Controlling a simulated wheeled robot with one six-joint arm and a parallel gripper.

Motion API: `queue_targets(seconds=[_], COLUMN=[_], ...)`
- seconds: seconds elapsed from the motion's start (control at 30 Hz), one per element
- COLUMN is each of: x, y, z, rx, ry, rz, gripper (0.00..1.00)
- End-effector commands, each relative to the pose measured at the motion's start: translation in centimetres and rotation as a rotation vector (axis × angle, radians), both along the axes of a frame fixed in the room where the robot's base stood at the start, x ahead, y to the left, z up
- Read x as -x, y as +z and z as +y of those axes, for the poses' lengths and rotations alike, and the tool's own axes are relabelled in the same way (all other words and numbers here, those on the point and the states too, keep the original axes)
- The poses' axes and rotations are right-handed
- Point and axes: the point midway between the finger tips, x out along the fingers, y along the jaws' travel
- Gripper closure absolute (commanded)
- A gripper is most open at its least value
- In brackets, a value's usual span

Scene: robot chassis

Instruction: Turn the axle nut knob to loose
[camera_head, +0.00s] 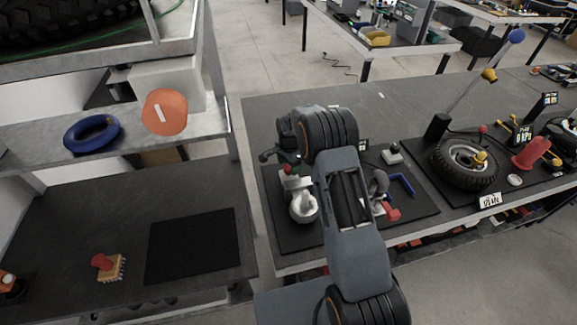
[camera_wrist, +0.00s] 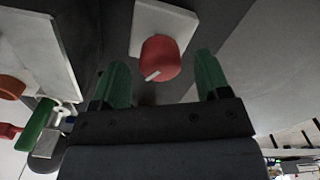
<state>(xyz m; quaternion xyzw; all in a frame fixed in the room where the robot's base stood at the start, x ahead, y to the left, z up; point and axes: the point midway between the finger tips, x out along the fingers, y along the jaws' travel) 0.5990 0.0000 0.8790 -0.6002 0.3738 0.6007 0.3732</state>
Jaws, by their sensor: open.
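The red round knob (camera_wrist: 160,52), which I take to be the axle nut knob, has a white pointer line and sits on a pale square plate (camera_wrist: 180,22) in the wrist view. The line points toward the lower left. My gripper (camera_wrist: 163,72) is open, with one green finger to each side of the knob and a visible gap on both sides. Nothing is held. In the head view my arm covers part of the dark work mat (camera_head: 287,236), and I cannot make out the knob or fingertips clearly there.
A white fitting (camera_head: 303,207) stands on the mat left of my arm; a blue handle (camera_head: 402,183) and red part (camera_head: 392,213) lie right. In the wrist view, a green cylinder (camera_wrist: 36,125) and white panel are at left.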

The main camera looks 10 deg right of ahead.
Motion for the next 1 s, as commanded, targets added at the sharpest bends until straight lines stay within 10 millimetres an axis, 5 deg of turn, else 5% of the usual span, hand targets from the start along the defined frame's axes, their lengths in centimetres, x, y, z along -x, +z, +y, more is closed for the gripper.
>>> queue_targets(seconds=[0.57,1.0], x=[0.0,0.0], y=[-1.7,-1.7], z=[0.0,0.0], rx=[0.000,0.000], ry=[0.000,0.000], rz=[-0.001,-0.001], gripper=[0.32,0.74])
